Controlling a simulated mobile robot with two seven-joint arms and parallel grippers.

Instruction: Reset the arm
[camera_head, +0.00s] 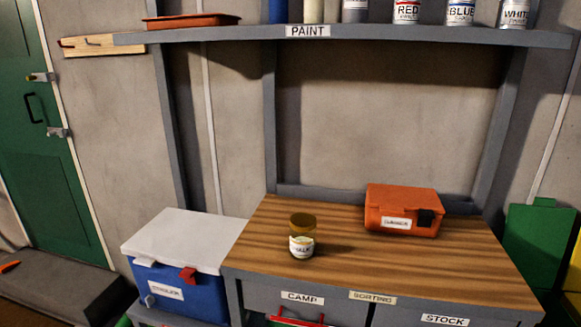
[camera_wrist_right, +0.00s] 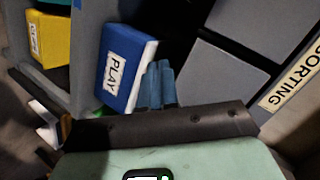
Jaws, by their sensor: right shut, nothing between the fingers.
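My right gripper (camera_wrist_right: 158,72) shows in the right wrist view as two blue-grey fingers side by side, shut and empty. They point at the lower right edge of a blue-and-white box labelled PLAY (camera_wrist_right: 128,68); I cannot tell whether they touch it. The right arm does not show in the head view. My left gripper is in neither view.
The wooden-topped bench (camera_head: 350,255) holds a labelled jar (camera_head: 302,246) and an orange case (camera_head: 400,208). A blue cooler (camera_head: 180,290) stands at its left. A paint shelf (camera_head: 400,37) runs above. A yellow bin (camera_wrist_right: 47,38) and the SORTING label (camera_wrist_right: 290,80) flank the right wrist view.

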